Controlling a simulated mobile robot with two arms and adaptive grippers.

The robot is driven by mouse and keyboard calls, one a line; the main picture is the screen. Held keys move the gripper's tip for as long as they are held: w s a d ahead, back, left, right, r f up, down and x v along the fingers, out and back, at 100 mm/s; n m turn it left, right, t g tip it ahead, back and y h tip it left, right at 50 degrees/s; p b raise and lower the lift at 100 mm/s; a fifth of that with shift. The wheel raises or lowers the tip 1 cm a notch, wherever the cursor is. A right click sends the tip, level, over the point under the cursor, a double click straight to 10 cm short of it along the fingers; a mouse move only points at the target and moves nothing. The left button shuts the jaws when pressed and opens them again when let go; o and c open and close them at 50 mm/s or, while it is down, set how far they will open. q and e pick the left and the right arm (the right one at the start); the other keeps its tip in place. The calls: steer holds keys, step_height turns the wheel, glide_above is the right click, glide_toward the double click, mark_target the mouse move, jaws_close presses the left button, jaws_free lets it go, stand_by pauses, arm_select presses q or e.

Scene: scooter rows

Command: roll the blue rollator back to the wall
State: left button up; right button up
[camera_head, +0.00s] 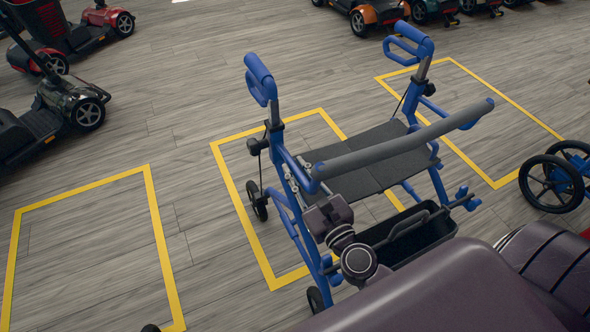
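The blue rollator (290,205) stands upright on the floor in the middle of the head view. It has blue handles, a black seat (365,160), a grey padded bar (410,140) and a dark basket (410,235). Its left-hand wheels rest inside and near a yellow floor outline. My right gripper (308,183) is at the rollator's near left upright, just below the left end of the padded bar. Its fingertips are small and partly hidden against the frame, so I cannot tell whether they close on it. My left gripper is out of view. No wall is in view.
Yellow outlines (153,215) mark bays on the grey wood floor; the left one is empty. Mobility scooters stand at the left (65,105) and along the top (365,15). A wheeled blue item (552,183) is at the right edge. Open floor lies beyond the rollator.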

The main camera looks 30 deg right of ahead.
mark_target(314, 197)
steer(key=shift+o, duration=1.2)
steer(key=shift+s, duration=0.1)
steer(key=s, duration=1.1)
steer(key=shift+s+d, duration=0.1)
steer(key=shift+s, duration=0.3)
steer(key=shift+r+p, duration=0.1)
steer(key=shift+p, duration=0.25)
